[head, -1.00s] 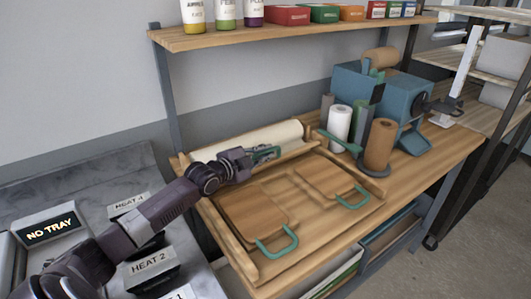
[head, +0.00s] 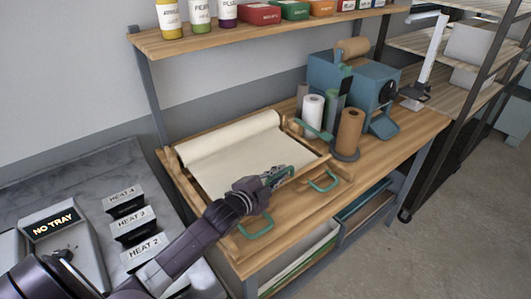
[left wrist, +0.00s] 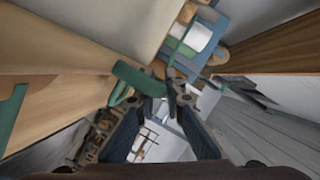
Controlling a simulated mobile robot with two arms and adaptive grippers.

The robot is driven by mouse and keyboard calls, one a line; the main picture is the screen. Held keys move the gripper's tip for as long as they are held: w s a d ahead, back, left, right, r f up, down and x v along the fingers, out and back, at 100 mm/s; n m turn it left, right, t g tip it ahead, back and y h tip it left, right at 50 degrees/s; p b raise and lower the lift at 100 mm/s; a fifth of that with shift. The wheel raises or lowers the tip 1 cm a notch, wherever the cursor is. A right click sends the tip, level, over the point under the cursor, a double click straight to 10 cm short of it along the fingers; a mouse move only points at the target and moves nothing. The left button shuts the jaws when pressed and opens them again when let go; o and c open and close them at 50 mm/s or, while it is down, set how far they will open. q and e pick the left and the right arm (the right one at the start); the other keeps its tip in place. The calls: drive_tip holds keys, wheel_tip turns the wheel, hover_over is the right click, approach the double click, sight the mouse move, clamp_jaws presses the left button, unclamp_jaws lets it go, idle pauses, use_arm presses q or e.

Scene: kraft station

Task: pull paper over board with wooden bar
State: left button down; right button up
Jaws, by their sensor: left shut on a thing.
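The cream paper (head: 240,155) lies drawn out from its roll (head: 228,138) toward the front of the wooden frame and covers most of the boards. The wooden bar (head: 310,167) lies along the paper's front edge. My left gripper (head: 282,177) is shut on the bar at a green grip near its middle. In the left wrist view the gripper (left wrist: 163,92) has its fingertips at a green piece (left wrist: 135,76). Two green board handles (head: 322,182) (head: 256,227) stick out in front. My right gripper is not in view.
A blue machine (head: 352,83) and several upright rolls (head: 350,130) stand right of the frame. The heater panel (head: 130,225) is on the left. A shelf (head: 270,28) with bottles and boxes runs above. The bench's front right (head: 395,150) is clear.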

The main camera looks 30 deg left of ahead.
use_arm(q)
drive_tip(key=s+d, duration=0.1)
drive_tip(key=d, duration=0.1)
drive_tip(key=s+d+p, duration=0.1)
drive_tip(key=d, duration=0.4)
drive_tip(key=shift+s, duration=0.4)
drive_tip(key=shift+a, duration=0.1)
drive_tip(key=c, duration=2.3)
unclamp_jaws()
drive_tip(key=v, duration=1.2)
